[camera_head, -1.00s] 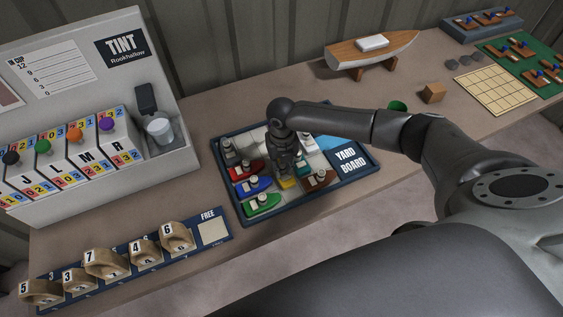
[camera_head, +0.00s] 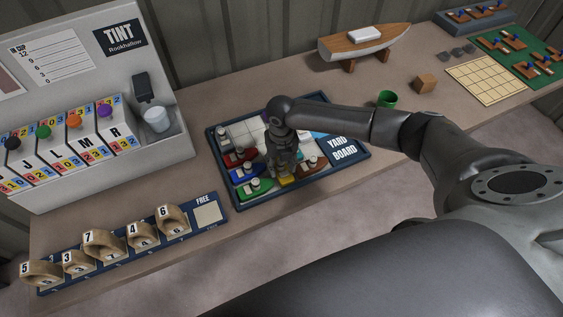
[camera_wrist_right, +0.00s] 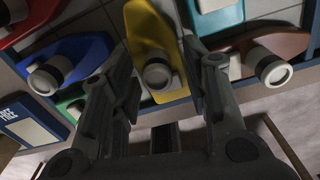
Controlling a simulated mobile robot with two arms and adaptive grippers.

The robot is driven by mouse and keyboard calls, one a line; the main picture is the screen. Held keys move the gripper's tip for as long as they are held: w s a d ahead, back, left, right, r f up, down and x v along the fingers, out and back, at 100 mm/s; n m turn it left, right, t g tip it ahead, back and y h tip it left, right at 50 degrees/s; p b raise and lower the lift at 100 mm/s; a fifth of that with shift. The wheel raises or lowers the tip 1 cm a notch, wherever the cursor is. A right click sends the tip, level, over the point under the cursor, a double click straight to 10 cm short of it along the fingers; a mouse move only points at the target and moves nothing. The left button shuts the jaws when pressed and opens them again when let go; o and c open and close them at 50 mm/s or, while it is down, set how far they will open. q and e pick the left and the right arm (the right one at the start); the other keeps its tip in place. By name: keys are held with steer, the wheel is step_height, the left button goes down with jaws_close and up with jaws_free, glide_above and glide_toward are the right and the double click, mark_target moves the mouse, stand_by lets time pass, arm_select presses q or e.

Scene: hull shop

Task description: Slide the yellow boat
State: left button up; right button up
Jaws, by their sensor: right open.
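The yard board (camera_head: 212,141) is a blue-framed tray with a pale grid, on the bench. The yellow boat (camera_head: 287,180) sits at the board's near edge, mostly hidden by my right gripper in the head view. In the right wrist view the yellow boat (camera_wrist_right: 153,30) lies between my open right gripper's fingers (camera_wrist_right: 160,85), its pale round funnel (camera_wrist_right: 157,73) between the tips. I cannot tell whether the fingers touch it. The green boat (camera_head: 256,190) and blue boat (camera_head: 242,174) are to its left, the brown boat (camera_head: 311,167) to its right. My left gripper is not in view.
A red boat (camera_head: 238,158) sits further back at the left. Napkin-ring-like numbered holders (camera_head: 103,245) stand front left, the TINT cabinet (camera_head: 165,90) behind them. A green cup (camera_head: 387,99) and wooden block (camera_head: 425,83) stand right of the board.

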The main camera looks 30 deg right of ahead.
steer(key=shift+w+r, duration=0.1)
steer(key=shift+r, duration=0.05)
step_height(320, 180, up, 12)
stand_by(0.4)
stand_by(0.3)
